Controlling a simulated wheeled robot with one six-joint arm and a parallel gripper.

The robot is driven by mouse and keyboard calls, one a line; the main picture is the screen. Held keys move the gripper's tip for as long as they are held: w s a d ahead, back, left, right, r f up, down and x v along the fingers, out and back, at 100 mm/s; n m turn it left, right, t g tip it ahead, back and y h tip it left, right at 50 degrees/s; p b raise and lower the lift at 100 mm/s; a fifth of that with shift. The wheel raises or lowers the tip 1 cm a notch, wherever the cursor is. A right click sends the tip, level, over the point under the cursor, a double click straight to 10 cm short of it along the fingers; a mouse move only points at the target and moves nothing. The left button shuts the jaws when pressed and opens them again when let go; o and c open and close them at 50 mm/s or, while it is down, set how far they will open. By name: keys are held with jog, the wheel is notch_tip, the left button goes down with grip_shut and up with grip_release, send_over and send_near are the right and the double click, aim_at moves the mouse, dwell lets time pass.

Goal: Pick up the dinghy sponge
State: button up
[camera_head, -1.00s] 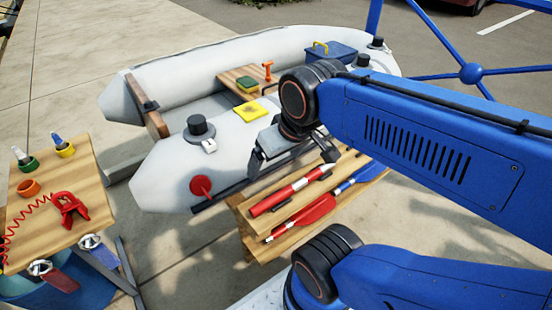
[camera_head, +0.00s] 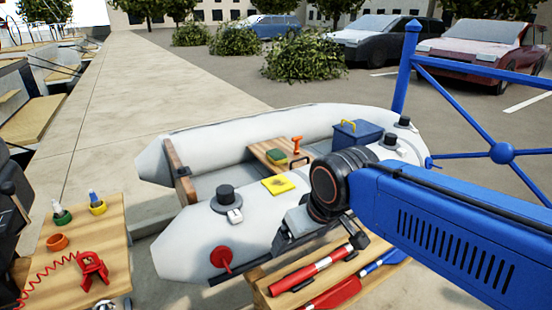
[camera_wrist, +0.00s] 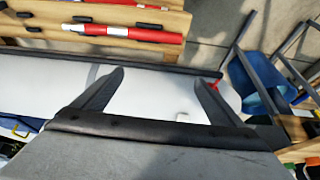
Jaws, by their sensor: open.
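A small green-topped block (camera_head: 276,157), which looks like the dinghy sponge, lies on the wooden seat inside the grey-white dinghy (camera_head: 190,252). A flat yellow square (camera_head: 278,185) with a dark print lies on the near tube. My gripper (camera_head: 320,243) is over the near side of the dinghy, to the right of and nearer than the yellow square, apart from both. In the wrist view my gripper (camera_wrist: 160,76) has its two fingers spread with nothing between them, above the pale tube. The sponge cannot be made out in the wrist view.
A blue box (camera_head: 357,137) with a yellow handle and an orange-red tool (camera_head: 297,145) are in the dinghy. A wooden rack (camera_head: 262,297) with red and blue items stands in front. A small table (camera_head: 112,240) is at left. A blue railing (camera_head: 470,155) is at right.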

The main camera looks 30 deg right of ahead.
jog(key=shift+o, duration=0.5)
jog(key=shift+w, duration=0.1)
jog(key=w+d+r+n+g+h, duration=0.1)
jog(key=w+d+r+n, duration=0.1)
jog(key=w+r+n, duration=0.3)
jog(key=w+d+r, duration=0.1)
jog(key=w+r, duration=0.3)
jog(key=w, duration=0.4)
jog(key=w+d+r+n+g+h, duration=0.1)
jog(key=w+d+r+n, duration=0.1)
jog(key=w, duration=0.4)
jog(key=w+d+r+n, duration=0.1)
jog(key=w+n, duration=0.2)
jog(key=w, duration=0.4)
jog(key=n+g+h, duration=0.2)
jog(key=n+g, duration=0.1)
jog(key=n, duration=0.5)
send_over(276, 154)
jog(key=a, duration=0.3)
notch_tip(276, 154, down, 15)
jog(key=shift+s+r, duration=0.15)
jog(key=shift+r, duration=0.05)
jog(key=shift+h, duration=0.3)
jog(key=shift+w+x, duration=0.15)
jog(key=shift+x, duration=1.35)
jog(key=shift+w+x, duration=0.1)
jog(key=shift+x, duration=1.4)
jog(key=shift+d, duration=0.1)
jog(key=shift+c, duration=0.7)
